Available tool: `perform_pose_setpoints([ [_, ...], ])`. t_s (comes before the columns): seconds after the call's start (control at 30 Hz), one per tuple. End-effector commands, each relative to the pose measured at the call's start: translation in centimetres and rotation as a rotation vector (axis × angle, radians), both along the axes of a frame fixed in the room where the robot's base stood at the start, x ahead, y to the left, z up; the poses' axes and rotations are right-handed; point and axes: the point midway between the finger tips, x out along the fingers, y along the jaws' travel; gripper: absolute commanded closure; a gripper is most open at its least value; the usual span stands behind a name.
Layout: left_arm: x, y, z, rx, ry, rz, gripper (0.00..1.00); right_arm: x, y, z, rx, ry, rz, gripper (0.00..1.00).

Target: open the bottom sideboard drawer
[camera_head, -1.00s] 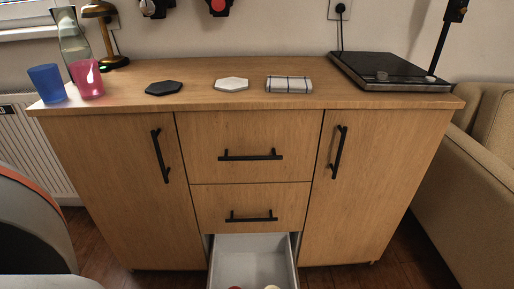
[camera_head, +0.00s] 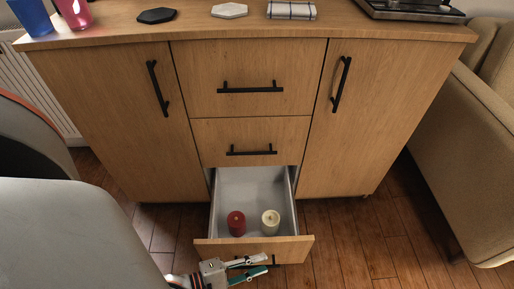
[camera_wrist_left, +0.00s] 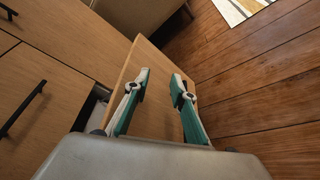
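The bottom sideboard drawer (camera_head: 223,249) is pulled well out in the head view, its grey inside showing. A red candle (camera_head: 236,224) and a white candle (camera_head: 270,222) stand in it. Its dark handle (camera_head: 273,258) is on the front, partly hidden by my left gripper (camera_head: 267,264). The left gripper's green-tipped fingers (camera_wrist_left: 162,76) are spread apart in the left wrist view, against or just before the wooden drawer front (camera_wrist_left: 157,112). No handle shows clearly between them, and I cannot tell whether they touch it. My right gripper is not in view.
Two closed drawers sit above, the middle one (camera_head: 215,135) directly over the open one. Closed doors flank them, left (camera_head: 110,110) and right (camera_head: 375,110). A beige sofa (camera_head: 455,170) stands at right. Wood floor (camera_head: 345,240) is free right of the drawer.

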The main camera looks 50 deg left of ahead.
Motion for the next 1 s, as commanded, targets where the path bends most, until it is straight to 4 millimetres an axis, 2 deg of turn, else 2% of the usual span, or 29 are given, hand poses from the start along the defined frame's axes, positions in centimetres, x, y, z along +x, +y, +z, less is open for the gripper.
perform_pose_setpoints([
  [0.23, -0.1, 0.0, 1.4, 0.000, 0.001, -0.001, 0.75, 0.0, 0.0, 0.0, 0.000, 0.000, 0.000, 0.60],
  [0.87, 0.0, 0.0, 1.5, 0.000, 0.001, -0.001, 0.75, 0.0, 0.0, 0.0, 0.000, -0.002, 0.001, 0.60],
  [0.97, 1.4, 0.0, 3.1, 0.000, -0.027, -0.001, 0.75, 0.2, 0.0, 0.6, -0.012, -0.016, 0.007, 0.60],
  [1.0, 2.4, 0.0, 4.4, 0.000, -0.050, -0.001, 0.75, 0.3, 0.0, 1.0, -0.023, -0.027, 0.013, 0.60],
])
